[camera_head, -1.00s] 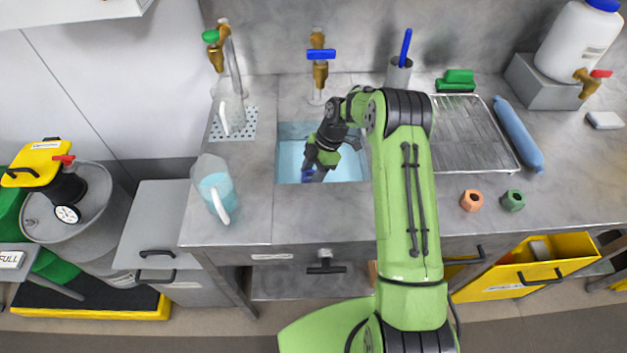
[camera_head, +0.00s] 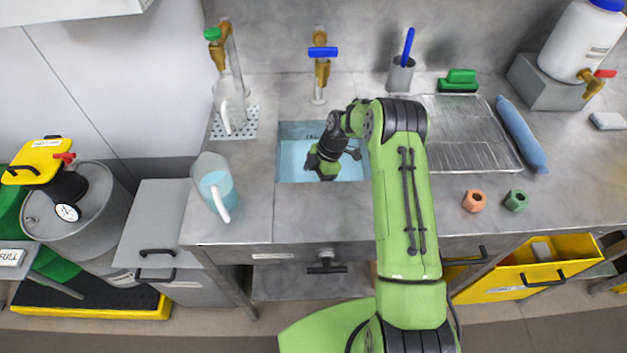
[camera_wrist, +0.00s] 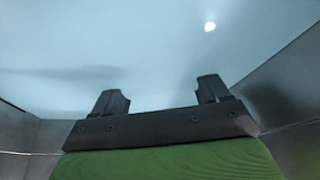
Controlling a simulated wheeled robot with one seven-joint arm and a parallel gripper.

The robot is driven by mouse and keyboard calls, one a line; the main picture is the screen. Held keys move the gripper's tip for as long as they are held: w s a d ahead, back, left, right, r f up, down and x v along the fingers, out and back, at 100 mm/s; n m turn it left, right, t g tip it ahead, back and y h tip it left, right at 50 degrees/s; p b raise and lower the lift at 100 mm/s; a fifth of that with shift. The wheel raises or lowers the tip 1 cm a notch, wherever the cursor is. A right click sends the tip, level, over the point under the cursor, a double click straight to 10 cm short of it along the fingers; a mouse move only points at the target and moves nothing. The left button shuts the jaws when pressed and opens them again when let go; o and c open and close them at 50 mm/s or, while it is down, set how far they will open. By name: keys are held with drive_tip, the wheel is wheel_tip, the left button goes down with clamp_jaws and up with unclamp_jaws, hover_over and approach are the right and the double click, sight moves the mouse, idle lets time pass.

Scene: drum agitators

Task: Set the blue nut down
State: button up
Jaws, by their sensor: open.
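My gripper (camera_wrist: 161,95) is open in the wrist view, its two black fingers apart with nothing between them. In the head view my gripper (camera_head: 322,167) reaches down inside the sink basin (camera_head: 292,163), near its middle. I cannot see the blue nut in either current view; my gripper and arm cover part of the basin. The wrist view shows the pale blue basin floor (camera_wrist: 120,40) with a small white round spot (camera_wrist: 209,26), and grey basin walls at both sides.
An orange nut (camera_head: 474,201) and a green nut (camera_head: 515,200) stand on the counter at right. A jug of blue liquid (camera_head: 214,186) stands left of the basin. A blue-handled tap (camera_head: 321,66) rises behind it. A wire rack (camera_head: 462,135) lies to the right.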

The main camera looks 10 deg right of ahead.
drive_tip(key=p+v, duration=0.2)
drive_tip(key=v, duration=1)
drive_tip(key=s+a+r+m+t+h, duration=0.1)
drive_tip(key=s+r+m, duration=0.1)
drive_tip(key=r, duration=0.4)
drive_tip(key=s+a+r+m+h, duration=0.1)
drive_tip(key=s+r+m, duration=0.2)
drive_tip(key=r, duration=0.4)
drive_tip(key=s+a+r+m+t+h, duration=0.1)
drive_tip(key=s+r+m+t, duration=0.1)
drive_tip(key=s+r+m, duration=0.45)
drive_tip(key=s+a+r+m+t+h, duration=0.15)
drive_tip(key=s+r, duration=0.25)
drive_tip(key=s, duration=0.5)
drive_tip(key=s+d+f+m+t, duration=0.2)
drive_tip(key=s+m, duration=0.5)
drive_tip(key=s, duration=0.4)
drive_tip(key=shift+s, duration=0.2)
